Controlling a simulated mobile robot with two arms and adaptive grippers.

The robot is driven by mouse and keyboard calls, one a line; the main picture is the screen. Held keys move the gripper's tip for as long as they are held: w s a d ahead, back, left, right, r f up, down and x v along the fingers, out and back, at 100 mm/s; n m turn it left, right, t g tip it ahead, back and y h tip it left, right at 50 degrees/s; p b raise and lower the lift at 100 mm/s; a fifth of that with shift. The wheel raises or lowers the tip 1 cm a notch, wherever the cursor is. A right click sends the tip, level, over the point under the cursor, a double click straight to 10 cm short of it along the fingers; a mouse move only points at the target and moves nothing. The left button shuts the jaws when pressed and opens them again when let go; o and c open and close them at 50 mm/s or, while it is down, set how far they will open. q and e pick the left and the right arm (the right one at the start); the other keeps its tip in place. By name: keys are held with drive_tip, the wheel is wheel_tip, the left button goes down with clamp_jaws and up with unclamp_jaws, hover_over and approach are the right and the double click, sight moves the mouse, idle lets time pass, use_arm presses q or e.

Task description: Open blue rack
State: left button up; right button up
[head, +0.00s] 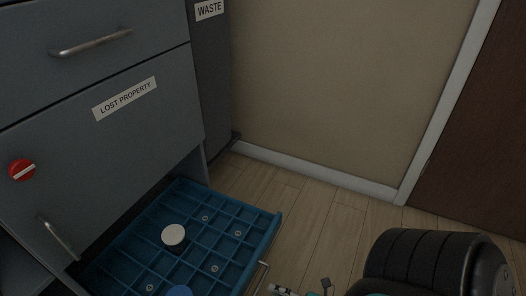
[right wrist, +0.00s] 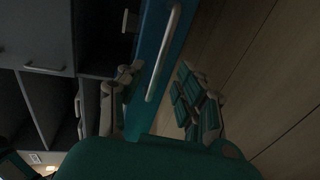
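The blue rack (head: 266,228) is a shallow, divided drawer pulled out from the low part of the grey cabinet. A white round-topped item (head: 173,235) and a blue round item (head: 180,291) are in its compartments. The rack's front has a pale bar handle (head: 258,277). In the right wrist view, the handle (right wrist: 163,55) and blue front (right wrist: 150,30) show ahead of my gripper. My right gripper (right wrist: 163,103) is open, with its fingers apart to either side of the handle's line; contact cannot be told. My left gripper is out of view.
Wood floor (head: 310,215) is clear toward the wall and brown door (head: 480,130).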

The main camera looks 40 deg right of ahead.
drive_tip(key=v, duration=0.5)
drive_tip(key=shift+s+d, duration=0.1)
drive_tip(key=shift+s, duration=0.25)
